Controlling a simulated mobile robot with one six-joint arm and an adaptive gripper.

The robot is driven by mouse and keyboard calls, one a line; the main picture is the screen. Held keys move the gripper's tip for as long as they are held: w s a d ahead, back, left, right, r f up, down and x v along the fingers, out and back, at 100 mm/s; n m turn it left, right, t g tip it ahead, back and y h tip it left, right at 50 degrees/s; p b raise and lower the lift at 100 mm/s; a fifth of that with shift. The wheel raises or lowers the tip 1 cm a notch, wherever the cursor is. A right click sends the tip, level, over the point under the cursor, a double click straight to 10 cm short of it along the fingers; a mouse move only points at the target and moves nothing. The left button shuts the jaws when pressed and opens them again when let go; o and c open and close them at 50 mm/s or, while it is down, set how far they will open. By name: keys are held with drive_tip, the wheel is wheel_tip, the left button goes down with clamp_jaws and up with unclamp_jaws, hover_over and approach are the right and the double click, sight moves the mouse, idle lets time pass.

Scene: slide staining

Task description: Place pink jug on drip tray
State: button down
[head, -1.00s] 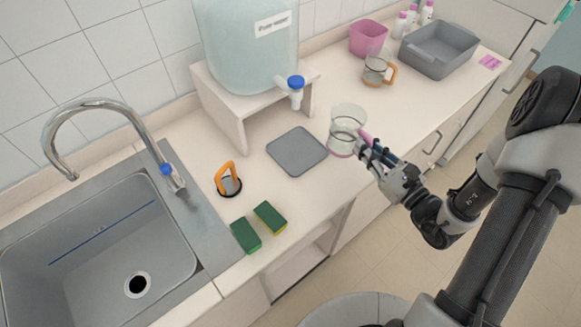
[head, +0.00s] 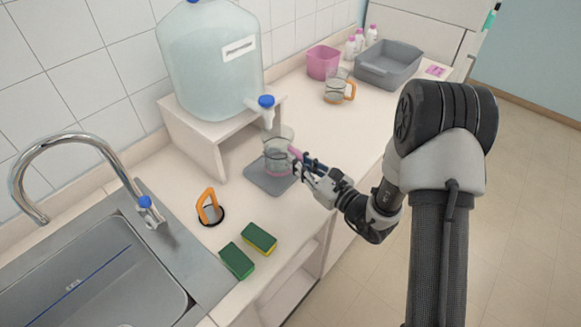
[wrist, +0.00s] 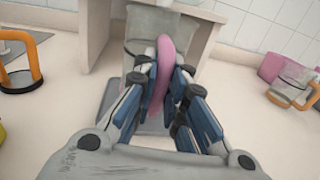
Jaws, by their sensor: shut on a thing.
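The pink jug (head: 279,148) is a clear vessel with a pink handle and a pink band at its base. My gripper (head: 302,166) is shut on its handle from the right side. In the wrist view the pink handle (wrist: 163,70) stands between the two fingers (wrist: 165,100). The jug is upright over the grey drip tray (head: 262,181), which lies on the counter in front of the dispenser. I cannot tell whether the jug's base touches the tray. The jug and fingers hide part of the tray.
A water dispenser (head: 212,65) on a white stand has its tap (head: 267,108) just above and behind the jug. An orange-handled jug (head: 336,90), a pink container (head: 322,62) and a grey bin (head: 388,65) stand farther back. Sponges (head: 237,261) and an orange-handled item (head: 210,210) lie near the sink.

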drive_tip(key=x, duration=0.3)
drive_tip(key=shift+w+a, duration=0.15)
drive_tip(key=shift+f+b, duration=1)
drive_tip(key=shift+f, duration=0.7)
drive_tip(key=shift+f, duration=0.15)
drive_tip(key=c, duration=1.6)
unclamp_jaws()
drive_tip(key=shift+c, duration=0.2)
